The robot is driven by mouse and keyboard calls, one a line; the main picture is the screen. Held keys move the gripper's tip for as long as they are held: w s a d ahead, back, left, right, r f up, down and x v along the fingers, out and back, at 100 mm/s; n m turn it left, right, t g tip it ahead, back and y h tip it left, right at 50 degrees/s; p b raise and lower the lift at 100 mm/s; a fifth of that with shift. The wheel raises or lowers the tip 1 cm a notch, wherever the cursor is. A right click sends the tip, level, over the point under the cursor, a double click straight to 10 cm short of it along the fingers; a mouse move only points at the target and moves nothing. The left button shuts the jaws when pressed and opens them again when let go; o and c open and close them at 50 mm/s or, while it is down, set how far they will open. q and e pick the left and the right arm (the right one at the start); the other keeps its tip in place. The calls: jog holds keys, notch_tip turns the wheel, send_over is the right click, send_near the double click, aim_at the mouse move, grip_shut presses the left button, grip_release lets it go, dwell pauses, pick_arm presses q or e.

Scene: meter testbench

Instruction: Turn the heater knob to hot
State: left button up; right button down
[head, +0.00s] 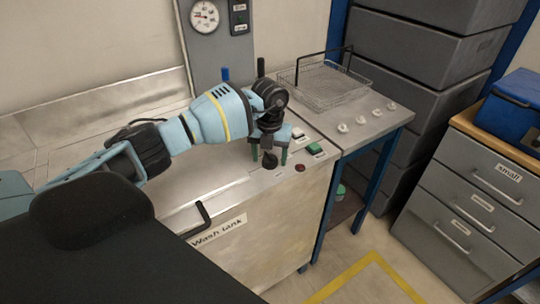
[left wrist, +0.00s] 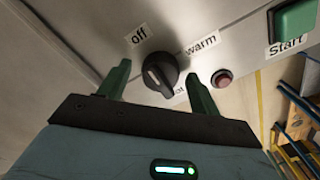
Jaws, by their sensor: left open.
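The heater knob (left wrist: 160,72) is black and round with a pale pointer mark, on the grey top of the wash tank. In the left wrist view the labels "off" (left wrist: 138,35) and "warm" (left wrist: 202,43) are by it; a third label, ending in "ot", is partly hidden by the knob and a finger. The pointer mark sits on the knob's left part; which label it points at is hard to tell. My left gripper (head: 269,154) is open, its green fingers on either side of the knob (head: 270,161) with gaps visible. My right gripper is not in view.
A green Start button (head: 315,148) and a small red round button or lamp (head: 300,168) are right of the knob. The wash tank's handle (head: 198,219) is at its front. A wire basket (head: 330,85) stands on the neighbouring bench, behind a row of pale knobs.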

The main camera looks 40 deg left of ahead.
pick_arm(q)
jog(key=c, duration=1)
